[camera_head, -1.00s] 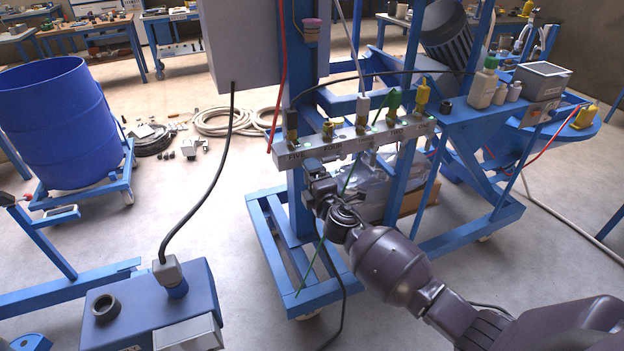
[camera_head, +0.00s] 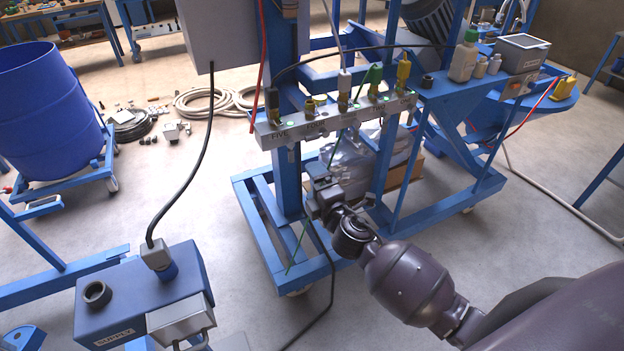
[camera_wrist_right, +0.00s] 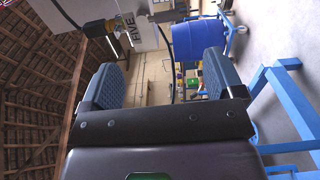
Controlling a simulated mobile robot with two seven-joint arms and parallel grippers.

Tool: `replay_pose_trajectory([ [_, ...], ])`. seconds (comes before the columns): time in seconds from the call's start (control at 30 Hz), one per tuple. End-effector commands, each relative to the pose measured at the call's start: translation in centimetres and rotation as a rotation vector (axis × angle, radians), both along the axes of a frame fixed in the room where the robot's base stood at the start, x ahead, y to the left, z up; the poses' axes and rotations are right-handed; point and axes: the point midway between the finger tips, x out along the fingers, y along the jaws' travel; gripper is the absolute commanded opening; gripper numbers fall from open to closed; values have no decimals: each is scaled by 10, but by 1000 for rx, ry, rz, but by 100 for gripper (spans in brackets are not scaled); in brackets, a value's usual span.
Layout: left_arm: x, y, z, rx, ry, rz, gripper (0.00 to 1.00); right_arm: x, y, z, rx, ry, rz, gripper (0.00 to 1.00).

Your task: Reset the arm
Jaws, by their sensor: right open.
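My right gripper (camera_head: 318,188) is open and empty. In the head view it is just below the left part of the grey connector bar (camera_head: 335,120), in front of the blue frame. In the right wrist view my two blue-padded fingers (camera_wrist_right: 163,82) stand wide apart with nothing between them. The bar's end with the label FIVE (camera_wrist_right: 122,32) shows above and beyond them. My left gripper is not in view.
A blue box labelled SUPPLY (camera_head: 130,305) with a black cable stands at the lower left. A blue drum (camera_head: 45,115) on a dolly is at the far left. Open floor lies between box and frame.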

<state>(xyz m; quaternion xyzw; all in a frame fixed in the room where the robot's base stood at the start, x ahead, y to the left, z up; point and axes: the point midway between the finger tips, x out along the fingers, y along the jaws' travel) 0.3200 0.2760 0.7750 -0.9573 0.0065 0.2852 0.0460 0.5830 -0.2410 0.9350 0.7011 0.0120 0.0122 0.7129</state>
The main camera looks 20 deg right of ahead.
Motion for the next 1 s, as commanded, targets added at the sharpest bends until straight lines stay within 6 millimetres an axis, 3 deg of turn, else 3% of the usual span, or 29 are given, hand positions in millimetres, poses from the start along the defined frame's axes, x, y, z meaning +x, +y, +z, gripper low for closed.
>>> replay_pose_trajectory([
  [0.47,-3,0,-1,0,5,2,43,0,0,0,14,0,0,87],
  [0.57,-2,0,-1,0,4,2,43,0,1,-1,112,19,6,87],
  [0.7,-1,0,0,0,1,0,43,-2,5,4,377,61,18,87],
  [0.87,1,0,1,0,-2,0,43,-38,2,-25,768,184,-23,87],
  [1.0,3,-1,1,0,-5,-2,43,-90,-6,-63,1088,296,-111,87],
])
